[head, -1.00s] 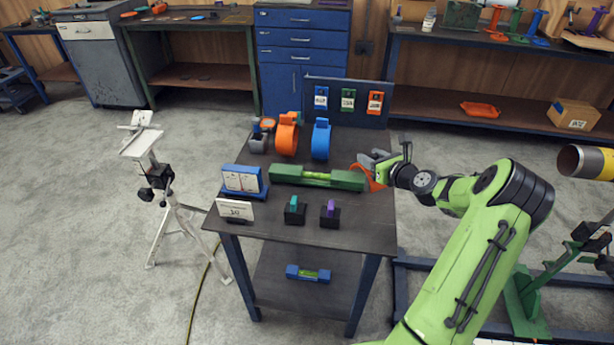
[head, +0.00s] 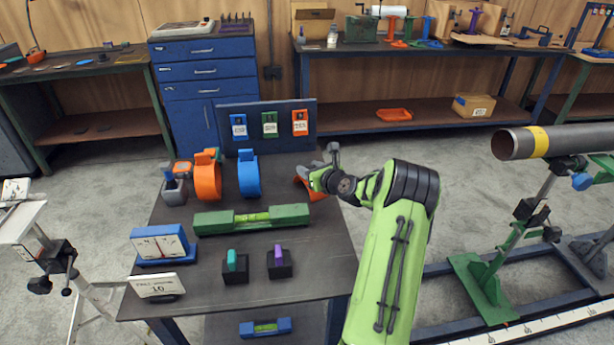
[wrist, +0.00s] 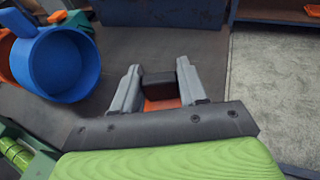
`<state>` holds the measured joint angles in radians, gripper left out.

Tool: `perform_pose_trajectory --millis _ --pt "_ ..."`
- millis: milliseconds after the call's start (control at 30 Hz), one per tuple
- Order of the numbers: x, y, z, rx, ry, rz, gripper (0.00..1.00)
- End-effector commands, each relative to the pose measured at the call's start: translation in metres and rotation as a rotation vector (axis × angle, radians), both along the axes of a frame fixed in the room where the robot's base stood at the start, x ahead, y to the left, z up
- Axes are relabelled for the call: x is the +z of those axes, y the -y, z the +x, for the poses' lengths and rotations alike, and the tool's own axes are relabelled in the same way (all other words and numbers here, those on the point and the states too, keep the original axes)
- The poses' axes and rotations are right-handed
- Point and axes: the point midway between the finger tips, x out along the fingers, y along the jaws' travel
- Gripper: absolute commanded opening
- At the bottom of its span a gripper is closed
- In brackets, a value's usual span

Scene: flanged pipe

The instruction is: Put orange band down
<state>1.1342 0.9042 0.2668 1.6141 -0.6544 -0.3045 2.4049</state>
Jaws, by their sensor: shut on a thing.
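My gripper (head: 318,177) is over the right edge area of the dark work table. It is shut on an orange band (head: 308,188), which shows as a curved orange piece under the fingers. In the wrist view the fingers (wrist: 159,82) hold a black block, with orange (wrist: 160,103) showing beneath it. Most of the held band is hidden by the gripper, and I cannot tell whether it touches the table (head: 325,250). A second orange band (head: 208,180) stands upright at the back left, beside an upright blue band (head: 248,176).
A green level (head: 252,219) lies across the table, left of and in front of my gripper. A panel (head: 268,140) with blue, green and orange tags stands at the back. Teal and purple-topped blocks sit in front. A pipe (head: 570,138) on stands is at the right.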

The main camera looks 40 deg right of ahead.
Motion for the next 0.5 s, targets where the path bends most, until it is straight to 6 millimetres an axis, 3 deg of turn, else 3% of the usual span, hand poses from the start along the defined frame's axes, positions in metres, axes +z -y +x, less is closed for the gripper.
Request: perform_pose_trajectory --millis 233,267,400,500 --pt "-0.0005 -0.0003 0.0004 0.001 0.002 -0.001 0.11" --pt "-0.0012 -0.0002 0.0003 0.0 0.001 0.0 0.44" --pt "-0.0006 -0.0002 0.0004 0.0 0.002 -0.001 0.65" --pt "-0.0005 -0.0002 0.0004 0.0 0.002 -0.001 0.68"
